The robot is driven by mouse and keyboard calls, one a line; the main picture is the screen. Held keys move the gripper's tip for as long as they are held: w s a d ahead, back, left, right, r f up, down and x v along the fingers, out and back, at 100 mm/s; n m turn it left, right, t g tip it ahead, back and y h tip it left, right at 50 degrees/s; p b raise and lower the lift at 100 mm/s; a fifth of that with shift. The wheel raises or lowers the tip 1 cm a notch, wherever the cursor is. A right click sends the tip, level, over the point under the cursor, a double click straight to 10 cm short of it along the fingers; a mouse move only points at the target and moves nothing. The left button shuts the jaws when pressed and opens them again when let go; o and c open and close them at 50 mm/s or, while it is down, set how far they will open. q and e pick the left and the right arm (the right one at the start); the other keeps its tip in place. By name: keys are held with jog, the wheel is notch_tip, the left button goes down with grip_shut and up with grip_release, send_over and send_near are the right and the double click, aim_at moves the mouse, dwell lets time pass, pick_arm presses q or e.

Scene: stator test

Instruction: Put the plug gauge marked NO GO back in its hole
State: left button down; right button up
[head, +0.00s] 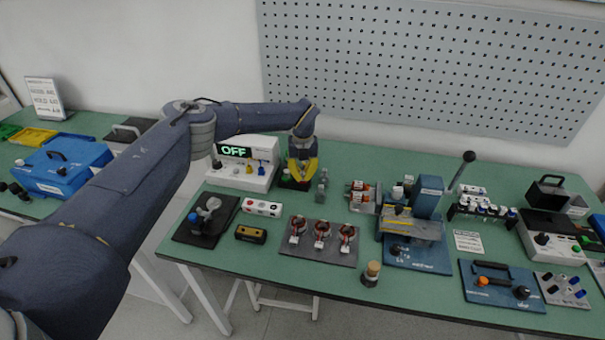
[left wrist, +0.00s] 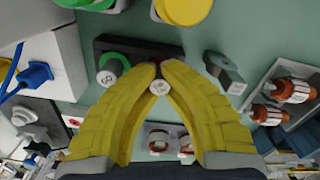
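My left gripper (head: 302,170) has yellow fingers and points down over a small black block (head: 294,184) in the middle of the bench. In the left wrist view its fingertips (left wrist: 162,72) close around a plug gauge with a round pale end (left wrist: 160,87) and a little red behind it; its marking is too small to read. A green plug gauge (left wrist: 112,66) stands beside it at the black block (left wrist: 108,42). The fingers hide the hole under the held gauge, so I cannot tell whether it is seated. My right gripper is not in view.
A white meter reading OFF (head: 240,165) stands close on the left. Grey metal pieces (head: 322,186) stand close on the right. A plate with several copper-wound parts (head: 319,241) lies in front. A blue press (head: 420,220) is farther right.

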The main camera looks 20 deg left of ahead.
pick_arm(q)
jog(key=c, duration=1.5)
grip_release()
notch_tip(320, 180, up, 12)
